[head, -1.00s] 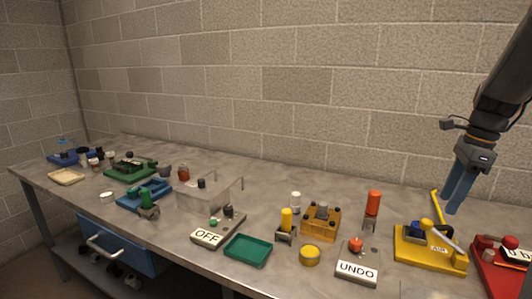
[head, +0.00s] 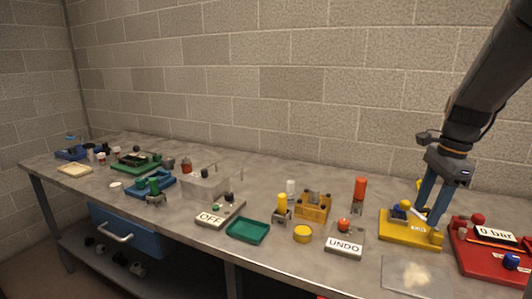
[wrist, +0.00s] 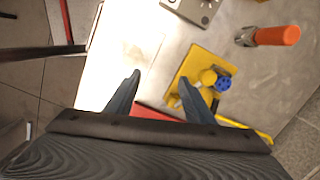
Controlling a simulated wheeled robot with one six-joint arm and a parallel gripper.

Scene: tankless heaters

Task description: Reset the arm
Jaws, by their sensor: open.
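My gripper (head: 428,214) is open and empty. It points down at the right of the bench, in front of part of the yellow fixture (head: 398,230). In the wrist view, my fingers (wrist: 159,78) are spread, with the yellow fixture (wrist: 188,62) beside the right fingertip. I cannot tell whether a finger touches it. The fixture carries a blue part (head: 398,213) and a yellow knob. The red unit (head: 475,257) with a "0 bar" display stands to the right of the gripper.
A pale flat plate (head: 415,279) lies at the front edge. An orange cylinder (head: 359,190), the UNDO plate (head: 345,246), a green tray (head: 248,230) and the OFF plate (head: 210,218) stand to the left. A block wall (head: 300,90) runs behind the bench.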

